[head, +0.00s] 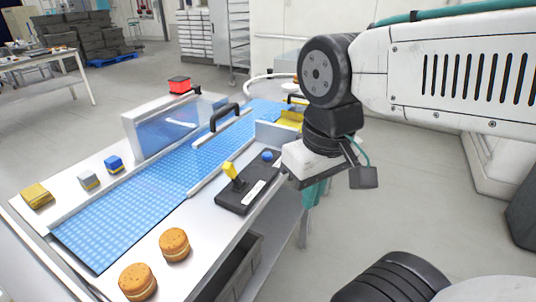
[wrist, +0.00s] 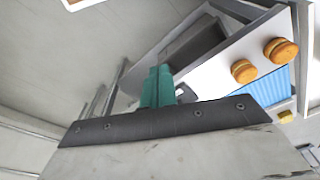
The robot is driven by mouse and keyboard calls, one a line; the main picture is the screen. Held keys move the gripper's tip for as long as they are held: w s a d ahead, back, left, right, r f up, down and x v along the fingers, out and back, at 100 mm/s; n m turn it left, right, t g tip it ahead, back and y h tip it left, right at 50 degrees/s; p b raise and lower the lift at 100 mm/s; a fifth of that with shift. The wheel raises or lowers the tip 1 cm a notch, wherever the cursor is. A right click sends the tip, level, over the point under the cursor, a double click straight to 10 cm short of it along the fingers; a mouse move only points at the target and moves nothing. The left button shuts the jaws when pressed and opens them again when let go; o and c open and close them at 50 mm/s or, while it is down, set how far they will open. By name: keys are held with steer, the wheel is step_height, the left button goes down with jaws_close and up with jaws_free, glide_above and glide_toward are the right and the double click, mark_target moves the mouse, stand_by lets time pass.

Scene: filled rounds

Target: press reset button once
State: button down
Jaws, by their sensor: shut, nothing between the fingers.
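A black control box (head: 246,184) lies on the right edge of the light table. It carries a yellow lever (head: 231,172), a blue round button (head: 267,155) and a white label too small to read. I cannot tell from a label which button is the reset. My gripper (head: 313,192) has teal fingers, points down and is shut and empty. It is to the right of the box, apart from the blue button and beside the table edge. In the wrist view the teal fingers (wrist: 157,86) show close together, with part of the table behind.
A black handle (head: 224,116) arches over the belt. Two filled rounds (head: 174,244) sit at the front.

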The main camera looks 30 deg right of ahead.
stand_by(0.5)
steer(key=m+t+y, duration=0.2)
steer(key=m+t, duration=0.6)
steer(key=m, duration=1.7)
glide_above(270, 155)
step_height(270, 155, down, 3)
steer(key=shift+f, duration=0.15)
steer(key=shift+f, duration=4.35)
